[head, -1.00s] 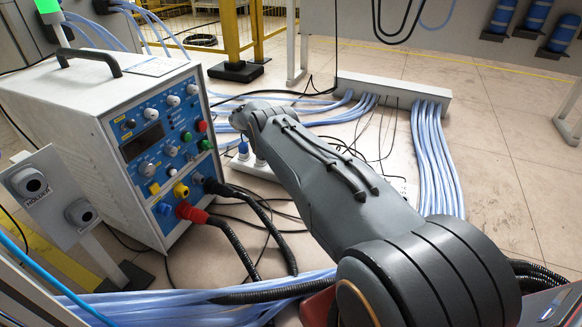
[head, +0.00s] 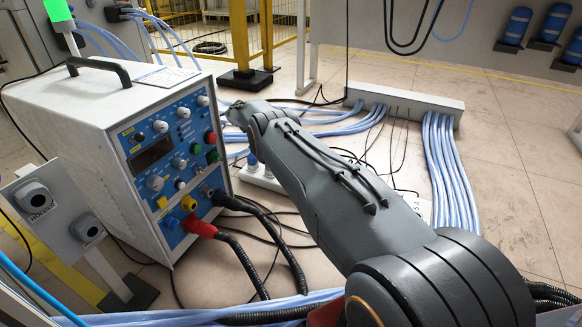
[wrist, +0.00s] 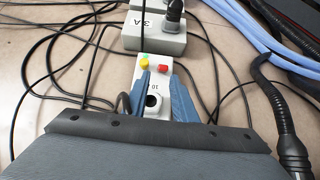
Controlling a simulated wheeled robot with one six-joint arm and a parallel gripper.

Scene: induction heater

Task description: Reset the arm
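My arm (head: 340,190) reaches forward over the floor, to the right of the white induction heater (head: 70,130). The heater has a blue front panel with knobs and coloured buttons. In the wrist view my gripper (wrist: 158,78) shows as two blue fingers standing apart. Between and beyond them is a pale box (wrist: 136,72) with a yellow and a red button. A white part with a dark round hole (wrist: 153,102) also shows between the fingers. I cannot tell whether the fingers touch it. In the head view my wrist mostly hides the gripper.
Black cables cross the floor around the gripper. A grey cable block (head: 410,102) with bundles of light blue hoses lies beyond the arm. A holder post (head: 85,228) stands at the left. A grey socket box (wrist: 155,35) stands ahead in the wrist view. Open floor lies at the right.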

